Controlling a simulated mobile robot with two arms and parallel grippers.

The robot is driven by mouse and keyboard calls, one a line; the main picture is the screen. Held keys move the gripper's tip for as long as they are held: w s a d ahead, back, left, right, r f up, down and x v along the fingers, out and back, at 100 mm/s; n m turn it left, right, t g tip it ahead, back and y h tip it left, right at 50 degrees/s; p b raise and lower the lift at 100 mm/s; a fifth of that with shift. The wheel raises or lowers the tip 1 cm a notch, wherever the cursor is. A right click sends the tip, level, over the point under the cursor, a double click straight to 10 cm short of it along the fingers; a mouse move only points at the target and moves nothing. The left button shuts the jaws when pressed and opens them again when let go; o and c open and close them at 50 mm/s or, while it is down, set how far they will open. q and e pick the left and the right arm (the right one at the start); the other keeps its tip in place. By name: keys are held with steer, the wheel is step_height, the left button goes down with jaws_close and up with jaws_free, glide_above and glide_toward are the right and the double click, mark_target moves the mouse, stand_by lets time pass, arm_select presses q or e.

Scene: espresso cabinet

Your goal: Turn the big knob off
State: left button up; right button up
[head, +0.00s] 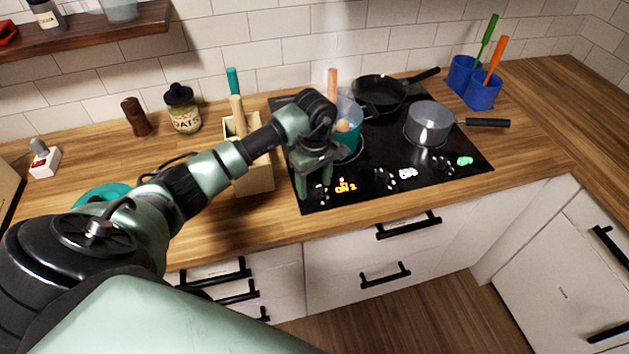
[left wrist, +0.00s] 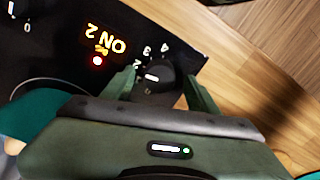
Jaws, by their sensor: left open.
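The big knob (left wrist: 153,76) is a round black dial with a white pointer mark and numbers around it, on the front left corner of the black cooktop (head: 441,149). Beside it a lit orange display (left wrist: 106,42) reads ON 2; it also shows in the head view (head: 345,186). My left gripper (head: 314,187) is open and points down over that corner, hiding the knob in the head view. In the left wrist view its fingers stand on either side of the knob; I cannot tell whether they touch it. My right gripper is not in view.
A teal pot (head: 350,113) with a utensil stands behind my gripper. A black pan (head: 379,96) and a grey saucepan (head: 430,122) are further right. A wooden utensil block (head: 256,178) is close on the left. Other displays on the cooktop read OFF.

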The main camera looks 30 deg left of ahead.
arm_select(q)
steer(key=shift+f, duration=0.35)
